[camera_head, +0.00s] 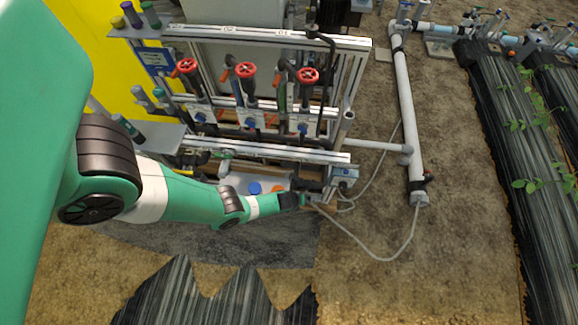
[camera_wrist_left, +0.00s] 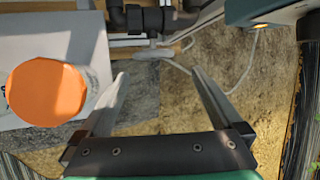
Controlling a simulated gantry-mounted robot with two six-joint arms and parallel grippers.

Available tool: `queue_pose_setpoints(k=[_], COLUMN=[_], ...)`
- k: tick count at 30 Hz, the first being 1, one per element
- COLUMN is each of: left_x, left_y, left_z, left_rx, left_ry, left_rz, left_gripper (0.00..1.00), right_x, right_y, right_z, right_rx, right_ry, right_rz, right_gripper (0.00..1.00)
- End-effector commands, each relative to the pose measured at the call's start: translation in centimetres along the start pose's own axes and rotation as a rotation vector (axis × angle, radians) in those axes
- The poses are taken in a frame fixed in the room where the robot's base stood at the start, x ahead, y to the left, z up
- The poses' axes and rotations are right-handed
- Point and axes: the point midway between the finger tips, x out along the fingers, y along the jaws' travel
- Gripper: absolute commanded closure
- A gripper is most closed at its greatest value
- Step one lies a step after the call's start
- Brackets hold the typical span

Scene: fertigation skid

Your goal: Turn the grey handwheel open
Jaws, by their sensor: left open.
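A pale grey disc that looks like the grey handwheel (camera_wrist_left: 152,54) shows in the left wrist view, under a black pipe fitting (camera_wrist_left: 150,19). In the head view I cannot make the wheel out clearly. My left gripper (camera_wrist_left: 160,76) is open and empty. Its two fingers point toward the wheel, which lies beyond the fingertips, between their lines, apart from them. In the head view the left gripper (camera_head: 303,200) is low at the front right corner of the skid, and its fingers are hard to make out. My right gripper is not in view.
A white container with an orange cap (camera_wrist_left: 46,92) stands close left of the left finger. Three red handwheels (camera_head: 245,69) sit higher on the skid frame (camera_head: 262,148). A thin hose (camera_head: 385,257) and a grey pipe (camera_head: 408,115) lie to the right. Bare soil is below.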

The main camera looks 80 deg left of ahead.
Motion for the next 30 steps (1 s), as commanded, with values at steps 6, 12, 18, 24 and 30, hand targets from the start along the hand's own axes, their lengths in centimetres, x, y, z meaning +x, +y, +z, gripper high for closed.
queue_pose_setpoints(k=[6,12,18,24,30], left_x=[-5.8,-8.6,-9.4,-9.4,-9.3], left_y=[1.0,2.1,2.4,2.5,3.5], left_z=[-2.9,-5.3,-6.0,-6.0,-6.2], left_rx=[0.008,0.006,0.001,0.000,-0.116], left_ry=[0.004,0.002,-0.001,-0.001,0.001], left_rz=[0.000,0.000,0.001,0.001,0.044], left_gripper=[0.00,0.00,0.00,0.00,0.36], right_x=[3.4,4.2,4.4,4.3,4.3], right_y=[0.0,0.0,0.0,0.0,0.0], right_z=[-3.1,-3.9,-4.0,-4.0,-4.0], right_rx=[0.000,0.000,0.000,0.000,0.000], right_ry=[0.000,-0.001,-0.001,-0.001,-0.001], right_rz=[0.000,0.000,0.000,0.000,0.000], right_gripper=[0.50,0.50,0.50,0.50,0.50])
